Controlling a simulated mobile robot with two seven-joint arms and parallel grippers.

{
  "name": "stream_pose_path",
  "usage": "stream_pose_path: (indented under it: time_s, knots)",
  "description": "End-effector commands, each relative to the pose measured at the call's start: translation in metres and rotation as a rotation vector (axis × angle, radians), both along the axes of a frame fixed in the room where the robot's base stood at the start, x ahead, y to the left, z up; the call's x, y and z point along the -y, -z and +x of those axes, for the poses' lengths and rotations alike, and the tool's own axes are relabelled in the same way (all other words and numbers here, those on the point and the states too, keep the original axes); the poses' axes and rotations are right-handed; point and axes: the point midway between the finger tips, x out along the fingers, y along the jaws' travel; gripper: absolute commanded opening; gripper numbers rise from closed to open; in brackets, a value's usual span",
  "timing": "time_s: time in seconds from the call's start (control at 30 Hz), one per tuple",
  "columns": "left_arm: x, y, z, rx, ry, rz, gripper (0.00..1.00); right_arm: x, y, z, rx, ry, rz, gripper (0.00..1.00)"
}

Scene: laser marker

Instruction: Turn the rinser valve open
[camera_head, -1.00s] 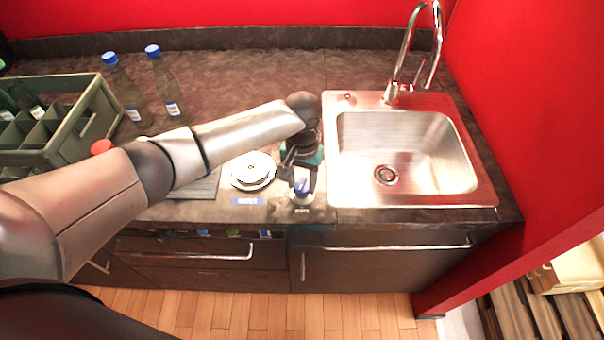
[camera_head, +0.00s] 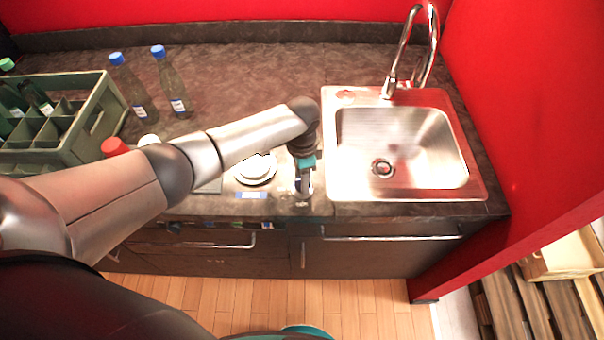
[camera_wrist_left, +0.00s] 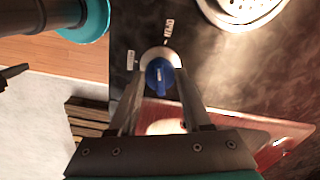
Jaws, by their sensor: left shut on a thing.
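The rinser valve has a blue knob (camera_wrist_left: 160,77) on a round pale base, with a white mark on the knob. Two small white labels stand beside it on the dark counter in the left wrist view. My left gripper (camera_head: 303,190) points down over the counter's front edge, left of the sink, and mostly hides the valve in the head view. Its fingers are shut on the blue knob, one on each side. The round white rinser (camera_head: 254,168) lies just left of the gripper and shows at the top of the left wrist view (camera_wrist_left: 240,8). My right gripper is not clearly visible.
The steel sink (camera_head: 400,195) and tap (camera_head: 430,50) are at right. A red-capped thing (camera_head: 114,147) is partly behind my left arm.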

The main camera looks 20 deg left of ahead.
Motion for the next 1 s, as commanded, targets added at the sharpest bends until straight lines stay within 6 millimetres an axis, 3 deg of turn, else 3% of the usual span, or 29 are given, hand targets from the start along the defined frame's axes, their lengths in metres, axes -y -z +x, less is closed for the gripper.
stream_pose_path:
  time_s: [0.43, 1.0]
  knots:
    - [0.0013, -0.0010, 0.0008, 0.003, 0.267, -0.003, 0.00, -0.0004, -0.0044, -0.0002, 0.000, -0.001, 0.001, 0.00]
    - [0.0015, -0.0009, 0.0009, 0.003, 0.322, -0.003, 0.00, -0.0006, -0.0048, -0.0002, 0.000, 0.000, 0.001, 0.00]
